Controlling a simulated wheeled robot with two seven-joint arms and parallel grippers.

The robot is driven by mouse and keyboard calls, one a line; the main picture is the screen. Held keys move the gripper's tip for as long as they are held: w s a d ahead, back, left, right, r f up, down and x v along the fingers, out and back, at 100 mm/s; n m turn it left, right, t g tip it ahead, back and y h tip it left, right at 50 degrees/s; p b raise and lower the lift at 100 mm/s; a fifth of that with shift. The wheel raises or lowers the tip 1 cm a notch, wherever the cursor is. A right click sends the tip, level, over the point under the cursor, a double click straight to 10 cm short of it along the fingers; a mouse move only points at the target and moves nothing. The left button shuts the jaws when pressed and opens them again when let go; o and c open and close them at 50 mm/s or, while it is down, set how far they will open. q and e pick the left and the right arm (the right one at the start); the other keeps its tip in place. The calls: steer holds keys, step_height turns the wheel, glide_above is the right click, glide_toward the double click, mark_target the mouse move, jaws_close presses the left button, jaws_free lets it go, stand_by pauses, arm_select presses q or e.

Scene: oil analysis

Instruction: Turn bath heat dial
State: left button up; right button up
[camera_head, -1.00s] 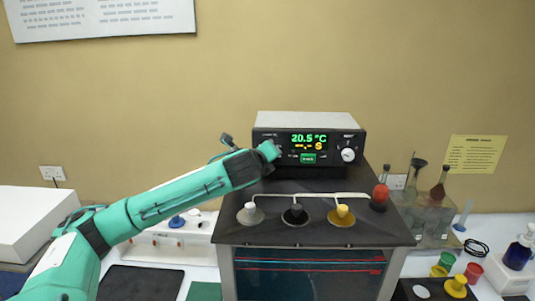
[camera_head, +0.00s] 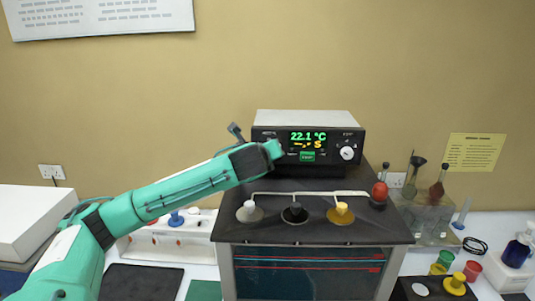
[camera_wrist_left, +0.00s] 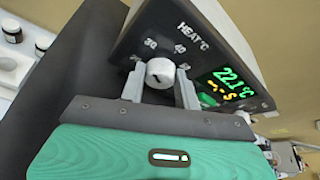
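The white heat dial (camera_wrist_left: 160,72) sits on the dark control panel, under the "HEAT °C" label, with numbers around it. In the left wrist view my left gripper (camera_wrist_left: 161,88) has one finger on each side of the dial and appears closed on it. In the head view my left gripper (camera_head: 272,150) is at the left end of the bath's control box (camera_head: 310,128), and it hides the heat dial there. The green display (camera_head: 308,136) reads 22.1 °C; it also shows in the left wrist view (camera_wrist_left: 232,82). My right gripper is not in view.
A second white dial (camera_head: 347,153) is at the panel's right. The bath's dark lid (camera_head: 310,233) carries white, black and yellow stoppers in front of the box. Glassware (camera_head: 425,215) stands farther right.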

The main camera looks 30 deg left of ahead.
arm_select(q)
steer(key=o, duration=0.4)
steer(key=b+v, duration=0.5)
steer(key=v, duration=0.8)
steer(key=shift+s+d+r, duration=0.15)
steer(key=shift+s+r, duration=0.05)
steer(key=shift+s, duration=0.05)
